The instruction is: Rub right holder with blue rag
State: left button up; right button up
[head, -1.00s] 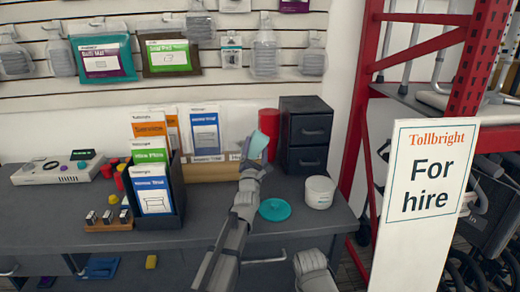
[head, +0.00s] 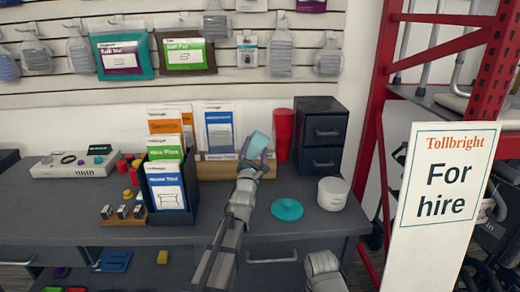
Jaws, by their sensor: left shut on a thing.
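My left gripper (head: 256,162) is shut on a light blue rag (head: 258,146) and holds it up over the back of the counter. Behind and left of it is a low tan holder (head: 208,171) with white-and-blue leaflets standing at it. The gripper hides part of its right side, and I cannot tell whether the rag touches it. A dark holder (head: 191,198) with green and blue leaflets stands further left and nearer. My right gripper does not show clearly; only a grey part of my right arm is at the bottom edge.
Red cups (head: 284,135) stand right of the rag, beside a black drawer unit (head: 320,133). A teal lid (head: 287,209) and a white tub (head: 333,193) are at the right front. A "For hire" sign (head: 441,210) stands further right.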

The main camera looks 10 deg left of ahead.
pick_arm(q)
jog(key=shift+a, duration=0.15)
jog(key=shift+s+a, duration=0.25)
jog(key=shift+a, duration=0.5)
jog(key=shift+s+a, duration=0.25)
jog(key=shift+a, duration=0.45)
jog(key=shift+s, duration=0.1)
jog(key=shift+s+d, duration=0.3)
jog(key=shift+s, duration=0.65)
jog(key=shift+s+d, duration=0.25)
jog(key=shift+s, duration=0.65)
jog(key=shift+s+d, duration=0.3)
jog(key=shift+s, duration=0.65)
jog(key=s, duration=0.1)
jog(key=s+d, duration=0.1)
jog(key=s, duration=0.1)
jog(key=shift+w+a, duration=0.1)
jog(key=shift+w, duration=0.05)
